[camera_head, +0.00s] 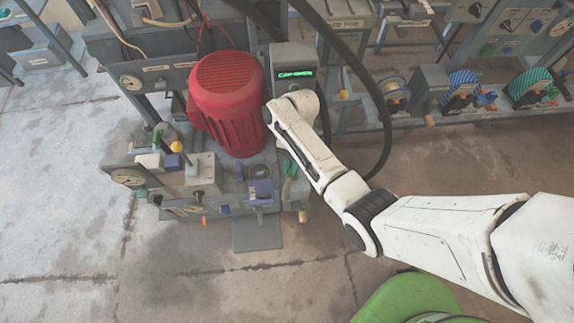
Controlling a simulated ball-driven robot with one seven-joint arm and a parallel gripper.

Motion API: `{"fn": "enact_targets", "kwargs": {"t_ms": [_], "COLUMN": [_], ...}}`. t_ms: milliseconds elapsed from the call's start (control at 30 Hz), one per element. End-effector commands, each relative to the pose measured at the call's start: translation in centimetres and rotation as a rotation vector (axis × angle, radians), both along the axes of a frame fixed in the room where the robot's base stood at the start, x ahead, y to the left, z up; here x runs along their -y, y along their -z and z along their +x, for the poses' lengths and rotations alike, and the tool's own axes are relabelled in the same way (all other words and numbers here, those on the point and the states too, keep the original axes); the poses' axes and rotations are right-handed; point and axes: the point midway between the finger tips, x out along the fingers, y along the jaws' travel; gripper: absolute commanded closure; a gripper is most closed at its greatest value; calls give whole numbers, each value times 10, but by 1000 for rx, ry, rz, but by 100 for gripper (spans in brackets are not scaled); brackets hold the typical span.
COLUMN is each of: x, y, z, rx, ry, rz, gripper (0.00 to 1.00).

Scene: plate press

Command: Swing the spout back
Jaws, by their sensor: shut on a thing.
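My white arm reaches in from the right, and its far end sits between a large red ribbed motor housing (228,100) and a small grey box with a lit green display (295,73). The fingers of my gripper do not show; the arm's end hides them and whatever is there. I cannot make out the spout for certain. A grey part with a yellow tip (177,147) stands left of the red housing on the grey machine (140,150). Low on the machine's front are a blue block (261,191) and green handles (290,168).
Black hoses loop behind my arm. More grey benches stand at the back right, with a blue striped wheel (462,82) and a teal striped wheel (528,82). A green rounded thing (410,298) is at the bottom. The concrete floor (70,200) is clear at left and front.

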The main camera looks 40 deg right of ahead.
Motion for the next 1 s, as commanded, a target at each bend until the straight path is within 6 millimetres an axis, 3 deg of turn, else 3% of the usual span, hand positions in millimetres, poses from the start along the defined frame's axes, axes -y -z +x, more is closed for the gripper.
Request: {"fn": "enact_targets", "kwargs": {"t_ms": [333,367,600,867,1000], "x": [0,0,0,0,1], "y": [4,4,3,0,-12], "z": [-2,-2,-1,0,0], "rx": [-3,-3,-2,1,2], "ry": [-1,0,-1,0,-1], "rz": [-1,-1,-1,-1,-1], "gripper": [100,83,60,60,60]}}
